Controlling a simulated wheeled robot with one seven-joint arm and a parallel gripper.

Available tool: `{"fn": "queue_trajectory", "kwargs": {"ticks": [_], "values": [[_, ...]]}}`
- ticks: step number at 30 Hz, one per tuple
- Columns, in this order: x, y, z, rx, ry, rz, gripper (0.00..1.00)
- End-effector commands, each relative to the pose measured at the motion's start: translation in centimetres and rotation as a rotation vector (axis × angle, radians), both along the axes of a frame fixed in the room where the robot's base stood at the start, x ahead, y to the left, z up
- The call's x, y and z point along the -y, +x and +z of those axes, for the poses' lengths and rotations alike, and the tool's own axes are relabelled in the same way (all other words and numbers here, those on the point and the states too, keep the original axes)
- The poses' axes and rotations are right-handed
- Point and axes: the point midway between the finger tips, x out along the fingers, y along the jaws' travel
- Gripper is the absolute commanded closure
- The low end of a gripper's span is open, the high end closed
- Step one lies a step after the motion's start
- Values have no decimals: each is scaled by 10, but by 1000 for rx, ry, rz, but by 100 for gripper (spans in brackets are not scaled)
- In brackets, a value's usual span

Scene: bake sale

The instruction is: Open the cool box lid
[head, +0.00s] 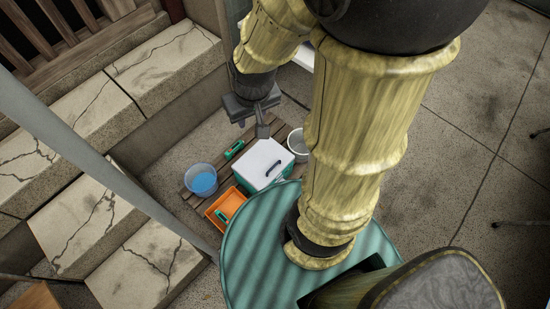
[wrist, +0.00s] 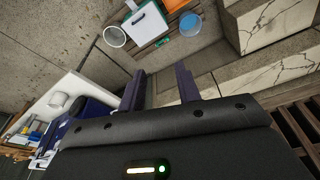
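The cool box (head: 262,166) has a white lid with a dark handle (head: 273,169) and a teal-green body. It stands on a low wooden slatted platform, and its lid looks closed. The cool box also shows at the top of the wrist view (wrist: 149,22). My gripper (head: 262,124) hangs above the far side of the box in the head view, apart from it. In the wrist view my gripper (wrist: 160,70) has its two fingers spread with nothing between them.
A blue-filled tub (head: 203,182) and an orange tray (head: 215,215) stand left of the box. A pale bucket (head: 298,143) stands at its right. A green object (head: 234,150) lies behind. Cracked stone steps (head: 80,215) rise at left; a round green table (head: 245,270) is in front.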

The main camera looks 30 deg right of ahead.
Motion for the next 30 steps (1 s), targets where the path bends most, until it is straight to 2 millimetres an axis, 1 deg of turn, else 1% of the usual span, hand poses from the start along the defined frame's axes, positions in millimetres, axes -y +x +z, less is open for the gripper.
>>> {"fn": "queue_trajectory", "kwargs": {"ticks": [11,14,16,20,24,26,30], "values": [[0,0,-1,0,0,0,67],[1,2,-8,-2,4,-11,67],[2,6,-19,-4,12,-32,67],[8,17,-53,-15,33,-96,67],[17,35,-99,-29,66,-195,67],[23,43,-119,-33,80,-242,67],[37,60,-165,-44,112,-355,67]]}}
